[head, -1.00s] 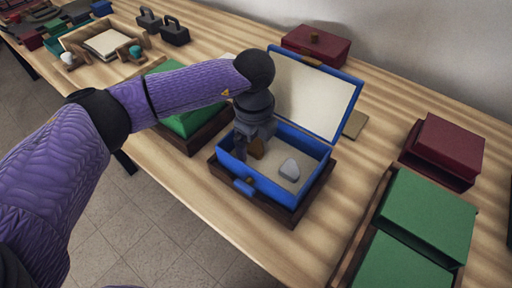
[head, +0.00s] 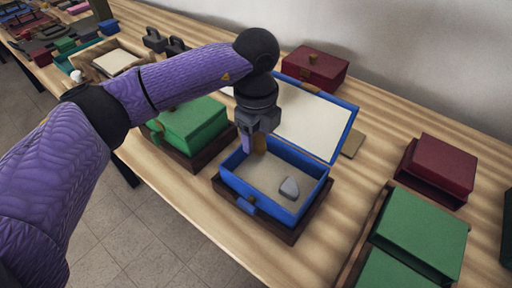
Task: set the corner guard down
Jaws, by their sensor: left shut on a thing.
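My left gripper (head: 252,145) points down over the back-left part of an open blue box (head: 243,207). It is shut on a small brown-gold piece, which I take to be the corner guard (head: 260,145). The gripper partly hides the piece, and I cannot tell whether it touches the box. The box has a pale lining, and its lid (head: 306,120) stands open at the back. A grey stone-like piece (head: 290,188) lies on the box floor at the right. My right gripper is not in view.
The blue box sits on a dark brown tray (head: 277,232). A green box (head: 192,122) stands close on the left, a dark red box (head: 315,66) behind. Another dark red box (head: 444,163) and green boxes (head: 421,230) stand at the right. Bare wooden table (head: 365,185) lies between.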

